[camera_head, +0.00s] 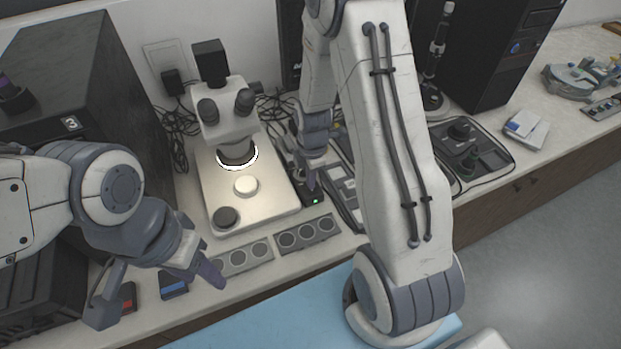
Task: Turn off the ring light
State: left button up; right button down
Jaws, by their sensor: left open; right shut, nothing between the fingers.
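The ring light (239,163) is a glowing white ring around the lower end of the microscope (226,112), which stands on a white base. A small black box (311,198) with a lit green spot (315,201) sits just right of the base. My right gripper (311,183) is shut and empty, pointing down right above or at this box; I cannot tell whether it touches. My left gripper (158,303) is open and empty at the lower left, over the front of the bench.
Two grey trays with round wells (307,234) lie in front of the microscope. A blue box (173,285) and a red-marked box (128,297) lie near my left gripper. Dark cables (178,125) run behind the microscope.

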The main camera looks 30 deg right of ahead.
pick_arm(q)
jog(key=shift+f, duration=0.15)
pick_arm(e)
jog(key=shift+s+a+f, duration=0.2)
jog(key=shift+s+f, duration=0.35)
jog(key=shift+s, duration=0.2)
jog(key=r+p, duration=0.2)
jog(key=r, duration=0.1)
jog(key=w+r+p, duration=0.1)
jog(key=r+p, duration=0.1)
jog(key=r, duration=0.1)
jog(key=shift+w+d, duration=0.15)
pick_arm(q)
jog(key=shift+w+d+r+b, duration=0.15)
jog(key=shift+r+b, duration=0.25)
jog(key=shift+r, duration=0.2)
jog(key=shift+w+d+r+b, duration=0.15)
jog(key=shift+r+b, duration=0.2)
jog(key=shift+r, duration=0.25)
pick_arm(e)
notch_tip(320, 180, up, 9)
